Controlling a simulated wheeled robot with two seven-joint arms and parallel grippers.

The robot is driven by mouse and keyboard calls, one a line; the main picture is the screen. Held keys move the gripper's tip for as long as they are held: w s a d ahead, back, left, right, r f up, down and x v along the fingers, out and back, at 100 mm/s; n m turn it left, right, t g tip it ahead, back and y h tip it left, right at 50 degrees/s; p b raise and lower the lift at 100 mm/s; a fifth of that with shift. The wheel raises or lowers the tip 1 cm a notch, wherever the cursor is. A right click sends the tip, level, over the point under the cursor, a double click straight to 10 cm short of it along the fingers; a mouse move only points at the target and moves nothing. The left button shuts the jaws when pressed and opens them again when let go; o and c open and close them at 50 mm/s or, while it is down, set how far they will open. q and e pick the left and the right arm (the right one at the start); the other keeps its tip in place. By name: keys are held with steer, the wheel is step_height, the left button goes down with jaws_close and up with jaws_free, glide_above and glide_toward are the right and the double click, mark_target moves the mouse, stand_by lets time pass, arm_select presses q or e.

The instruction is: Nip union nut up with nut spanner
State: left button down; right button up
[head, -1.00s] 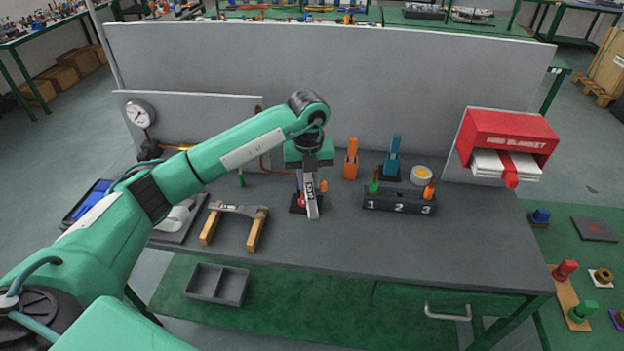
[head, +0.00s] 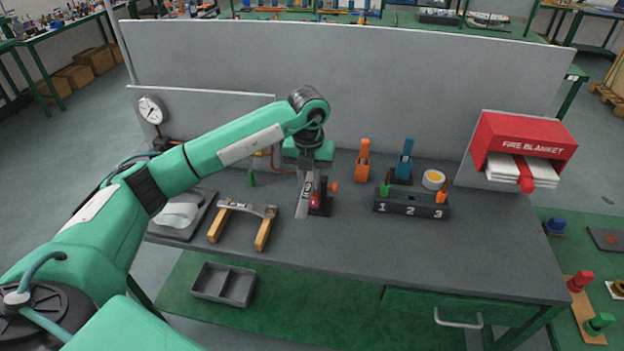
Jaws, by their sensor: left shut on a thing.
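My left gripper (head: 308,166) is above the middle of the bench, pointing down. It is shut on a grey, flat spanner (head: 305,198) with a light label, which hangs below it at a slight tilt, its lower end toward the front left. The spanner is in front of a dark stand with a red part (head: 315,200); I cannot tell whether they touch. A copper pipe (head: 272,158) shows in part behind my left arm at the low back panel. I cannot make out the union nut; my arm covers part of that area. My right gripper is out of view.
A pressure gauge (head: 152,110) is at the back left. A numbered block (head: 410,203), orange (head: 363,160) and blue (head: 404,160) upright items and a fire blanket box (head: 523,150) are to the right. The front right bench is clear.

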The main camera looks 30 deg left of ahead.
arm_select(q)
steer(key=a+m, duration=0.1)
steer(key=a+m+b, duration=0.1)
steer(key=shift+s+a+m, duration=0.15)
steer(key=shift+s+m, duration=0.05)
steer(key=shift+m, duration=0.1)
stand_by(0.5)
steer(key=shift+s, duration=0.1)
steer(key=shift+n, duration=0.4)
steer(key=shift+s+d, duration=0.2)
steer(key=shift+s, duration=2.5)
